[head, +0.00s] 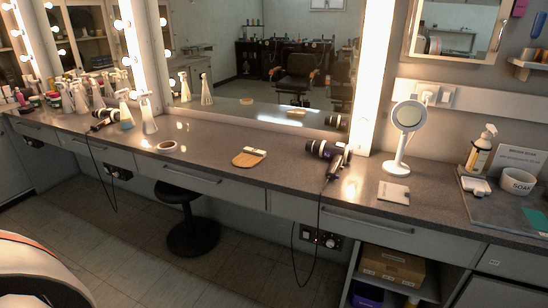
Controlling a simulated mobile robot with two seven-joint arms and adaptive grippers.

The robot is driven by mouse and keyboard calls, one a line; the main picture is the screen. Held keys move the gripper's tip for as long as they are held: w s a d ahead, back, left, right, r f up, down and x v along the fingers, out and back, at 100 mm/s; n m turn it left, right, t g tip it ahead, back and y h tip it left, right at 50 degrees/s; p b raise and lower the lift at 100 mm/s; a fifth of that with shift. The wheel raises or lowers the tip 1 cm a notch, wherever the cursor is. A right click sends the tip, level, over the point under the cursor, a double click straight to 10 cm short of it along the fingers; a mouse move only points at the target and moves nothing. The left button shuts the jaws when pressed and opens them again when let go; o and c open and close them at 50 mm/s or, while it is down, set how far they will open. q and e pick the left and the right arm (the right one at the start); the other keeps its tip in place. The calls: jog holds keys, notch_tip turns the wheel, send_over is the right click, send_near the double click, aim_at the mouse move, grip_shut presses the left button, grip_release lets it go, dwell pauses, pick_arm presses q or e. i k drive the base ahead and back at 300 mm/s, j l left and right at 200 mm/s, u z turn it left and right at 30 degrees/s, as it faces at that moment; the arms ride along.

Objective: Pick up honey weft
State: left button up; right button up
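A flat honey-brown piece (247,158) with a rounded lower edge and a pale strip along its upper right side lies on the grey counter, near its front edge at the middle of the head view. It looks like the honey weft. Nothing covers it. Neither of my grippers is in view.
Spray bottles (147,114) stand left, a round mirror (407,118) right. A black stool (190,230) stands below. Counter around the weft is clear.

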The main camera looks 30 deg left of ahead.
aim_at(250, 156)
jog(key=j+z, duration=0.3)
jog(key=j, duration=0.15)
jog(key=j+z, duration=0.3)
jog(key=j, duration=0.15)
jog(key=j+z, duration=0.15)
jog(key=j, duration=0.85)
jog(key=k+j+z, duration=0.2)
jog(key=j, duration=0.75)
jog(key=i+j, duration=0.05)
jog(key=i, duration=0.05)
